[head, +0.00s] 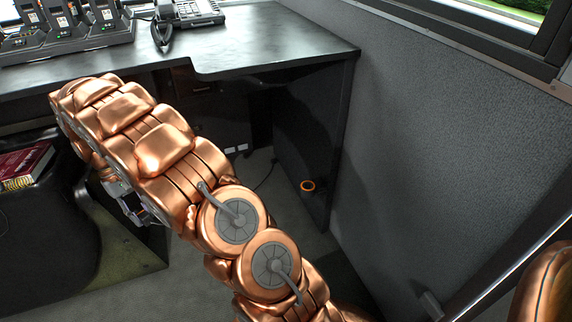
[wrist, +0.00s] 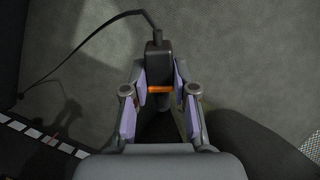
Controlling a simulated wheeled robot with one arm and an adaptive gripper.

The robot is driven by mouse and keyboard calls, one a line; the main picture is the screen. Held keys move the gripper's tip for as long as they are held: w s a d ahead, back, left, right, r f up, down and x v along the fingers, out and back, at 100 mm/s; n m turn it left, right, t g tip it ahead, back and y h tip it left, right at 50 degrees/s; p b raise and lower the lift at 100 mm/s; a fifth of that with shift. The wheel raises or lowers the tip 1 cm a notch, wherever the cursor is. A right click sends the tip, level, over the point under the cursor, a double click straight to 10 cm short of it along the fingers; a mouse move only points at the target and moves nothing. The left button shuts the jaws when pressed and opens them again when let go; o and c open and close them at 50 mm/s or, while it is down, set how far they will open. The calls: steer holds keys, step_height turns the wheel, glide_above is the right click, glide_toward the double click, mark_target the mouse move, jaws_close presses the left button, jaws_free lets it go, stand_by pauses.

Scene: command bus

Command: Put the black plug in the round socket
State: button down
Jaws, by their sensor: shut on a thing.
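The black plug (wrist: 157,58) is between the two finger pads of my gripper (wrist: 160,76) in the wrist view, with an orange band across its near end. Its black cable leaves the far end and curves away to the left. My gripper is shut on the plug. In the head view my gripper (head: 135,203) is partly hidden under my copper arm, and the plug cannot be made out. A round socket with an orange ring (head: 307,185) is on the dark side panel under the desk, right of my arm and apart from my gripper.
The dark desk (head: 270,40) carries a charger rack (head: 65,30) and a phone (head: 190,14). White outlets (head: 237,148) are low beneath it. A black seat with a red book (head: 25,160) is at left. A grey wall (head: 430,130) bounds the right. Some floor beneath the desk is clear.

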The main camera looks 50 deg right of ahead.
steer(key=shift+a+g, duration=0.1)
steer(key=shift+g, duration=0.5)
steer(key=shift+f+g, duration=0.15)
steer(key=shift+g, duration=0.25)
steer(key=s+d+f+n+g+h, duration=0.2)
steer(key=s+d+g+h, duration=0.1)
steer(key=s+d, duration=0.8)
steer(key=s+d+f+n+g+h, duration=0.2)
steer(key=s+d, duration=0.9)
steer(key=d, duration=1)
steer(key=s+d+f+n+g+h, duration=0.2)
steer(key=s+d+f+g+h, duration=0.1)
steer(key=s+d, duration=0.8)
steer(key=d+g+h, duration=0.1)
steer(key=d, duration=0.4)
steer(key=shift+d+f+g, duration=0.2)
steer(key=shift+g, duration=0.2)
